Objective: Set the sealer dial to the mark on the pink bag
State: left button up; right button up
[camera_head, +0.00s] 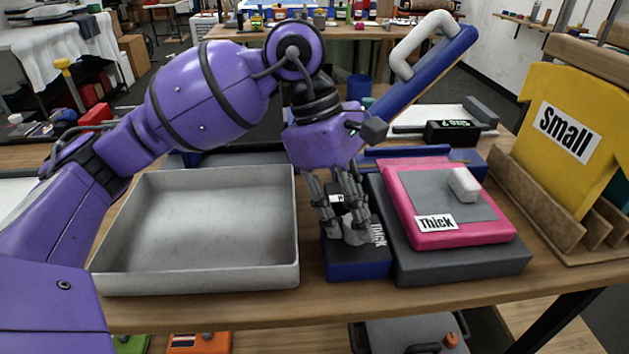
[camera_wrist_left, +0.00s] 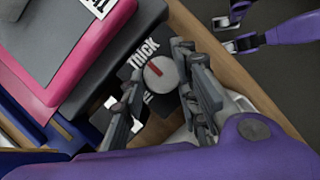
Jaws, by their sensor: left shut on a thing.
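The pink bag (camera_head: 445,236) lies flat on the dark grey bed of the sealer (camera_head: 465,266) and bears a white "Thick" label (camera_head: 436,223). The sealer's blue control box (camera_head: 357,270) carries a round grey dial (camera_wrist_left: 161,73) with a red pointer line. A "THICK" marking (camera_wrist_left: 143,53) is printed beside the dial, and the red line points roughly toward it. My left gripper (camera_head: 343,233) reaches down from above and is shut on the dial, its fingers on either side. Other dial markings are partly hidden by the fingers.
An empty grey metal tray (camera_head: 205,284) stands left of the control box. The sealer's blue lever (camera_head: 425,72) is raised behind my wrist. A white block (camera_head: 463,184) sits on the bag. A yellow "Small" shirt (camera_head: 568,125) stands in a wooden rack at right.

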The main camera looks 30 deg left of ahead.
pick_arm(q)
jog(key=o, duration=0.7)
jog(key=shift+w+r, duration=0.25)
jog(key=shift+w, duration=0.05)
jog(key=shift+o, duration=1.3)
jog(key=shift+w+f, duration=0.1)
jog(key=shift+f, duration=0.05)
jog(key=v, duration=1.2)
jog(key=shift+s+f, duration=0.1)
jog(key=shift+s, duration=0.1)
